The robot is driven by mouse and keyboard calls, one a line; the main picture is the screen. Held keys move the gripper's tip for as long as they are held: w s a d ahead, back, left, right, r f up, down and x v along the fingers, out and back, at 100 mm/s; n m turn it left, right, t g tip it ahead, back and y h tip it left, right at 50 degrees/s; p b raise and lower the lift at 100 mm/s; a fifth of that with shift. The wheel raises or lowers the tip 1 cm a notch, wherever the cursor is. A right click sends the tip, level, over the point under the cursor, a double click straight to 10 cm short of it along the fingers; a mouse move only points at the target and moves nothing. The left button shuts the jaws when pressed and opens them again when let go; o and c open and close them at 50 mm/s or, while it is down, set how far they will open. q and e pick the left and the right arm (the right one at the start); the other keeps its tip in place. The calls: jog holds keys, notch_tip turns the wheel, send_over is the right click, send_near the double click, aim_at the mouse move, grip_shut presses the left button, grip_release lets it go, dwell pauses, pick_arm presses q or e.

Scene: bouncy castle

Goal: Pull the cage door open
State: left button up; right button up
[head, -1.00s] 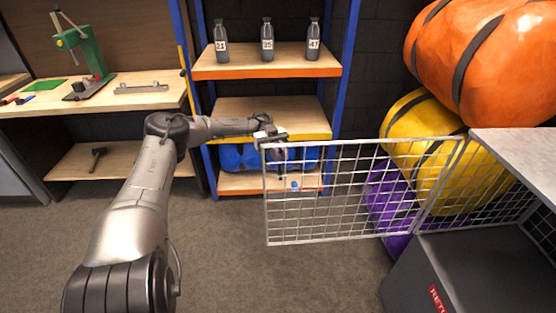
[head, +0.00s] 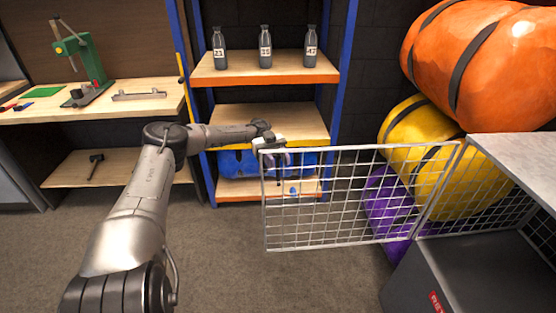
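The cage door (head: 335,198) is a white wire-mesh panel in the head view. It stands swung out to the left from the cage (head: 470,200), leaving the cage's front open. My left gripper (head: 279,165) is at the door's free left end, near its top corner. Its fingers point down and show partly through the mesh. The mesh hides whether they are open, shut, or touching the door. My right gripper is not in view.
A shelf rack (head: 268,78) with several numbered bottles stands behind the door. Orange (head: 485,60), yellow (head: 440,165) and purple (head: 385,205) rolled bundles lie behind the cage. A workbench (head: 135,105) is at the left. The floor (head: 225,265) before the door is clear.

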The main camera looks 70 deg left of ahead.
pick_arm(q)
notch_tip(320, 180, up, 5)
jog(key=p, duration=0.3)
jog(key=d, duration=0.1)
jog(key=w+d+r+p, duration=0.1)
jog(key=d, duration=0.1)
jog(key=d+r, duration=0.1)
jog(key=shift+w+d+r+p, duration=0.2)
jog(key=shift+p, duration=0.1)
jog(key=w+d+r, duration=0.3)
jog(key=w+d, duration=0.1)
jog(key=d, duration=0.2)
jog(key=shift+w+r+p, duration=0.15)
jog(key=shift+r+p, duration=0.15)
jog(key=shift+p, duration=0.1)
